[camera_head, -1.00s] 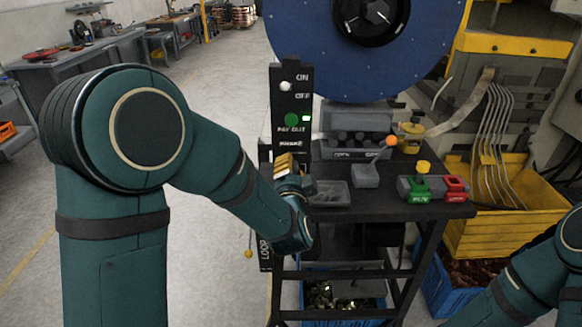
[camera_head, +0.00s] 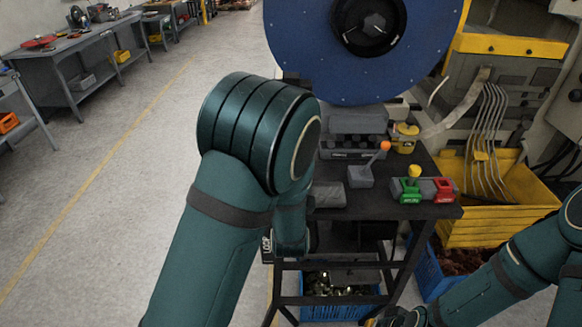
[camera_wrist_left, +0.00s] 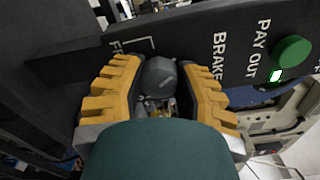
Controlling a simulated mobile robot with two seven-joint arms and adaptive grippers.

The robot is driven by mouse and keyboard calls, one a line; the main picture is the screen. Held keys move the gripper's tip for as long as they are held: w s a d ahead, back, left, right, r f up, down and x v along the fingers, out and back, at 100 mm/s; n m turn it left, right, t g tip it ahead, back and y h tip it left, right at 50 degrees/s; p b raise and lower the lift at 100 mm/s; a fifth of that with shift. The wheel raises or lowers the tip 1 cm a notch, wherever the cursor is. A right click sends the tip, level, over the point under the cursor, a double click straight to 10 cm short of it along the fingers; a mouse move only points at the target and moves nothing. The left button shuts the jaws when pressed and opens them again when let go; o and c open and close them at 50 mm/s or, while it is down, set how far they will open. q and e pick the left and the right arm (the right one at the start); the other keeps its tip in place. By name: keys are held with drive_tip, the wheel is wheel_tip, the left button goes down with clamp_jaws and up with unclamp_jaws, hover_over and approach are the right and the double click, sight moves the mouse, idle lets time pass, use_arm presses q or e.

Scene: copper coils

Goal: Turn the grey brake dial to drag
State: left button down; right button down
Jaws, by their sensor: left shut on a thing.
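The grey brake dial (camera_wrist_left: 160,78) sits on the dark upright control panel (camera_wrist_left: 185,32) in the left wrist view. The word BRAKE is beside it, and a partly hidden label starting with FR is at its left. Any DRAG label is out of sight, and I cannot read the dial's setting. My left gripper (camera_wrist_left: 157,66) has its yellow fingers on both sides of the dial and is shut on it. In the head view my left arm hides the dial, the panel and this gripper. My right gripper (camera_head: 398,318) is only partly in view at the bottom edge, its fingers unclear.
A green pay-out button (camera_wrist_left: 292,52) with a lit lamp is close to the left gripper. A black bench (camera_head: 420,210) carries an orange-knobbed lever (camera_head: 362,175) and a green and red switch box (camera_head: 427,190). A blue reel (camera_head: 300,50) stands above. The left floor is clear.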

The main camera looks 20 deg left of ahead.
use_arm(q)
drive_tip(key=m+p, duration=0.2)
drive_tip(key=m, duration=0.1)
drive_tip(key=shift+w+r+m, duration=0.1)
drive_tip(key=shift+r+m, duration=0.2)
drive_tip(key=shift+m+p, duration=1.05)
drive_tip(key=shift+m, duration=0.35)
drive_tip(key=shift+a, duration=0.1)
drive_tip(key=c, duration=0.6)
unclamp_jaws()
drive_tip(key=shift+f, duration=0.1)
